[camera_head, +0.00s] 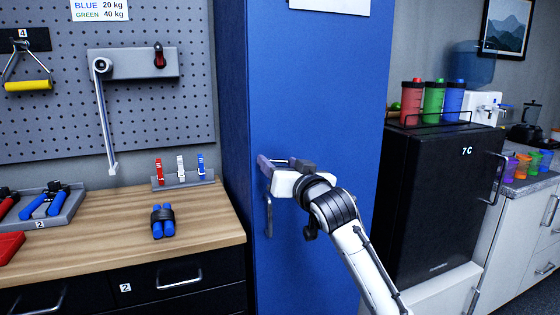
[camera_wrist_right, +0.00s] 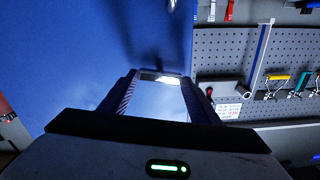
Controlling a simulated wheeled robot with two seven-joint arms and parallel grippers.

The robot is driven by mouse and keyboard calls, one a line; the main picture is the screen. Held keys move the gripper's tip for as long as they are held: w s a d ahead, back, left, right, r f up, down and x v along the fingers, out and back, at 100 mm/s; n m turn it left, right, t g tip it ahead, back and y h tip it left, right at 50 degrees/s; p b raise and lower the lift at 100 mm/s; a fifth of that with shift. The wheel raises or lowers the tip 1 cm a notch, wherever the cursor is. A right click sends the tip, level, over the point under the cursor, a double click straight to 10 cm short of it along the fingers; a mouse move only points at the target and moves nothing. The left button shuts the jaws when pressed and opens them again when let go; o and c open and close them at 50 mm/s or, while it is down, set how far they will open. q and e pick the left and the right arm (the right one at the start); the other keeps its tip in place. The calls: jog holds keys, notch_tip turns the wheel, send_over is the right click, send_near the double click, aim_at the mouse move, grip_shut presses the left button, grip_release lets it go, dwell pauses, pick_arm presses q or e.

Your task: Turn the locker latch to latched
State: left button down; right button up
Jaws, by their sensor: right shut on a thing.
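The tall blue locker (camera_head: 318,90) stands in the middle of the head view, and its blue door (camera_wrist_right: 95,45) fills the left of the right wrist view. My right gripper (camera_head: 272,164) is at the door's left part, above the vertical metal door handle (camera_head: 269,218). In the right wrist view the fingers of my right gripper (camera_wrist_right: 160,82) are a little apart, shut on the latch (camera_wrist_right: 162,77), a pale shiny piece between the tips. The gripper hides most of the latch, so I cannot tell its angle. My left gripper is in neither view.
Left of the locker is a wooden workbench (camera_head: 100,235) with a blue-and-black bundle (camera_head: 162,222) on it. A grey pegboard (camera_head: 150,105) hangs above. Right of the locker stands a black fridge (camera_head: 430,200) with bottles on top.

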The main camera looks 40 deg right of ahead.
jog(key=m+p, duration=0.2)
jog(key=shift+r+m, duration=0.15)
jog(key=shift+m, duration=0.25)
jog(key=shift+m+p, duration=0.8)
jog(key=shift+m, duration=0.1)
jog(key=shift+m+p, duration=0.45)
jog(key=shift+m, duration=0.05)
jog(key=m+p, duration=0.3)
jog(key=m, duration=0.1)
jog(key=shift+d, duration=0.1)
jog(key=shift+f+m+p, duration=0.25)
jog(key=shift+m+p, duration=0.25)
jog(key=shift+m, duration=0.6)
jog(key=shift+f+m, duration=0.1)
jog(key=shift+m, duration=1.8)
jog(key=o, duration=1)
jog(key=shift+o, duration=0.2)
